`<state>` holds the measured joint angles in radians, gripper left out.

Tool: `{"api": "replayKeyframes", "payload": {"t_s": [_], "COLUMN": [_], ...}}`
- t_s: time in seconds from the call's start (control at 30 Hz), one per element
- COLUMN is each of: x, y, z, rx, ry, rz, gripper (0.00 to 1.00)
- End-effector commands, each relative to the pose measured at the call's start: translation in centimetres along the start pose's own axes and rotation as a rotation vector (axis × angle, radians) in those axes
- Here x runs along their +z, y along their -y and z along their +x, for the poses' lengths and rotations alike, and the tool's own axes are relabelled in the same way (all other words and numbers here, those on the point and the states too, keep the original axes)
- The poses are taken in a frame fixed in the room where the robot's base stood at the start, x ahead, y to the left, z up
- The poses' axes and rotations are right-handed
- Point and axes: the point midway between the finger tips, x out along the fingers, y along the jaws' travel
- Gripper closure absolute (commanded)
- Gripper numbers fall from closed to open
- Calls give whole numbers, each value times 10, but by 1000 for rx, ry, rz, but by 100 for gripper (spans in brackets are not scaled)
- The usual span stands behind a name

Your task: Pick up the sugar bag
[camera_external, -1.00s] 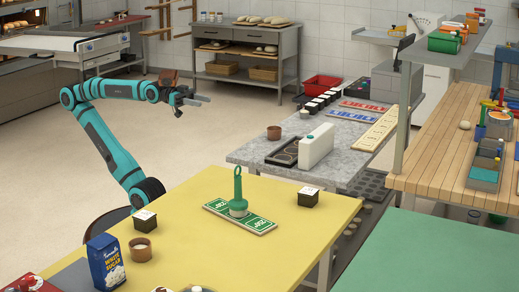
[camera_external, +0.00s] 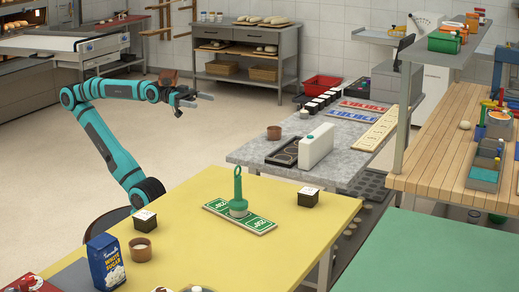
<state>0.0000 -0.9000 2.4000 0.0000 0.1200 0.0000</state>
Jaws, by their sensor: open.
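My gripper (camera_external: 190,98) is open and empty, up in the air beyond the table. It is far above and to the right of the bag, and points right. The lowest part of the bag is close to the picture's bottom edge.
A brown cup (camera_external: 140,250) and a black box with a white top (camera_external: 145,221) stand close to the bag. A green-handled tool (camera_external: 238,195) stands on a green board (camera_external: 258,224). Another black box (camera_external: 308,197) sits at the right.

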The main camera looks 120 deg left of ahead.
Motion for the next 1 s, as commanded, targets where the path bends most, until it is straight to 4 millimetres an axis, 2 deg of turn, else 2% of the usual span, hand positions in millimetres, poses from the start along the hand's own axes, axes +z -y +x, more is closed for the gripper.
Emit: {"api": "replayKeyframes", "payload": {"t_s": [0.27, 0.37, 0.47, 0.77, 1.0], "x": [0, -5, -16, -58, -83], "y": [0, -4, -14, -69, -126], "z": [0, 6, 21, 86, 136], "rx": [1, 13, 40, 147, 209], "ry": [1, 16, 52, 230, 381], "rz": [-1, -8, -23, -92, -133], "gripper": [0, 0, 0, 0, 0]}}
